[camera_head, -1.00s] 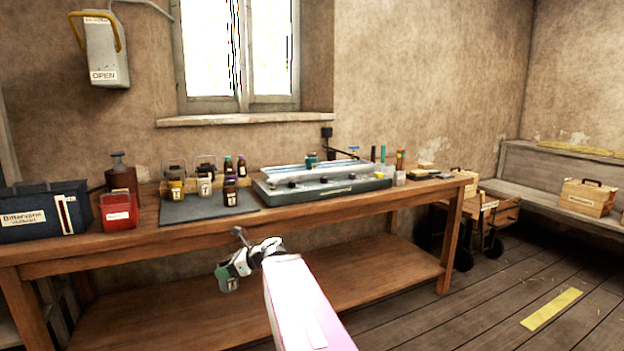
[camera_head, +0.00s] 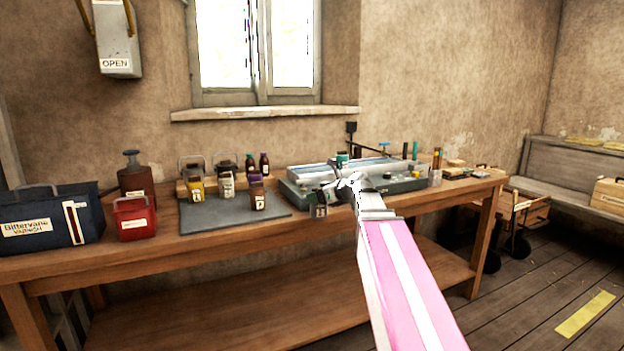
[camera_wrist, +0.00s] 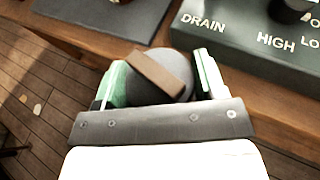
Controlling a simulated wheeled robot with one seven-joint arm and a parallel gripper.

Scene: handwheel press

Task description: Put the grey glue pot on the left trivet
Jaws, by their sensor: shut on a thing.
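My gripper (camera_head: 333,194) is shut on a dark grey round pot (camera_wrist: 148,88), which shows between the green-padded fingers in the wrist view with a brown bar across it. In the head view the held pot (camera_head: 318,210) is small and dark, in front of the grey-green unit (camera_head: 408,187) near the bench's front edge. In the wrist view that unit carries the words DRAIN and HIGH (camera_wrist: 262,45). I cannot make out a left trivet clearly in either view.
A dark mat (camera_head: 225,222) with several labelled jars lies left of the unit. A red tin (camera_head: 134,218), a brown bottle (camera_head: 137,178) and a blue box (camera_head: 45,222) stand farther left. The wooden bench (camera_head: 200,256) has a bare front strip.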

